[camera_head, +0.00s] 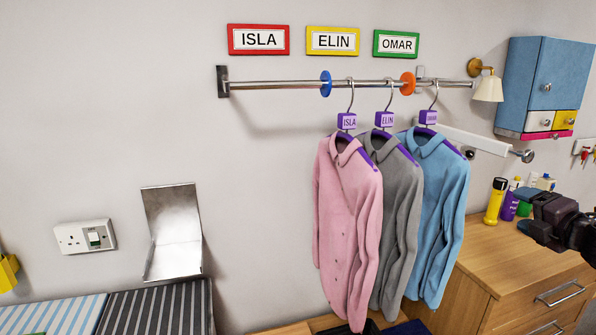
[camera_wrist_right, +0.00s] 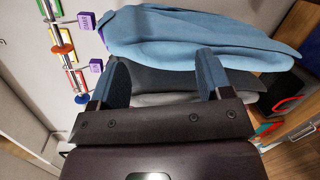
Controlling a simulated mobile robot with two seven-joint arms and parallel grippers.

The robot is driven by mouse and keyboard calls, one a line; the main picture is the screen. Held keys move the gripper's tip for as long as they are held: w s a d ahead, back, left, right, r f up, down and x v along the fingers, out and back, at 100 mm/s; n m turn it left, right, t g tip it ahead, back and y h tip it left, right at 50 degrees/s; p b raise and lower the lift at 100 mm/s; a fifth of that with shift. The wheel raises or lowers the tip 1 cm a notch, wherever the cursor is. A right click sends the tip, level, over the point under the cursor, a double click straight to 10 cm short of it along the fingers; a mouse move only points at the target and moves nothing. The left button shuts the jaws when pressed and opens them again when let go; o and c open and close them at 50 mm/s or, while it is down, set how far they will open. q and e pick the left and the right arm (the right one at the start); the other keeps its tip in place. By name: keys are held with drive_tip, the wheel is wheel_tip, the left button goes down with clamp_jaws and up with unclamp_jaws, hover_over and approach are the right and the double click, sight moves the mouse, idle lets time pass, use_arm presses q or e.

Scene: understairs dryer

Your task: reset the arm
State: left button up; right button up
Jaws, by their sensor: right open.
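My right gripper (camera_head: 545,222) is at the right edge of the head view, in front of the bottles on the wooden dresser. Its fingers also show in the right wrist view (camera_wrist_right: 160,80), spread apart with nothing between them. Beyond them are the blue garment (camera_wrist_right: 190,42) and a grey garment (camera_wrist_right: 185,82), apart from the fingers as far as I can see. In the head view, a pink garment (camera_head: 347,200), a grey garment (camera_head: 393,220) and a blue garment (camera_head: 440,200) hang from the metal rail (camera_head: 280,86). I cannot make out my left gripper.
Blue and orange discs (camera_head: 326,84) sit on the rail, below name signs (camera_head: 333,41). A wall lamp (camera_head: 487,85) and blue cabinet (camera_head: 543,75) are at upper right. The dresser (camera_head: 500,260) holds bottles (camera_head: 495,200). A metal chute (camera_head: 175,235) and striped cloths (camera_head: 150,310) are at left.

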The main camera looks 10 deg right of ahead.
drive_tip(key=s+a+f+m+g, duration=0.1)
drive_tip(key=s+a+f+m, duration=0.25)
drive_tip(key=f, duration=0.55)
drive_tip(key=s+a+f+m+g, duration=0.15)
drive_tip(key=s+f+m, duration=0.25)
drive_tip(key=f, duration=0.5)
drive_tip(key=s+a+f+m+g, duration=0.1)
drive_tip(key=s+a+f+m, duration=0.25)
drive_tip(key=f, duration=0.55)
drive_tip(key=s+a+f+m, duration=0.3)
drive_tip(key=a+f, duration=0.1)
drive_tip(key=a, duration=0.3)
drive_tip(key=s+a+f+m+g, duration=0.1)
drive_tip(key=s+a+f+m, duration=0.1)
drive_tip(key=a, duration=0.5)
drive_tip(key=s+a+f+m+y, duration=0.1)
drive_tip(key=s+a+f+m, duration=0.2)
drive_tip(key=a+f, duration=0.4)
drive_tip(key=shift+s+a+m, duration=0.3)
drive_tip(key=shift+a+m, duration=0.2)
drive_tip(key=shift+a, duration=0.1)
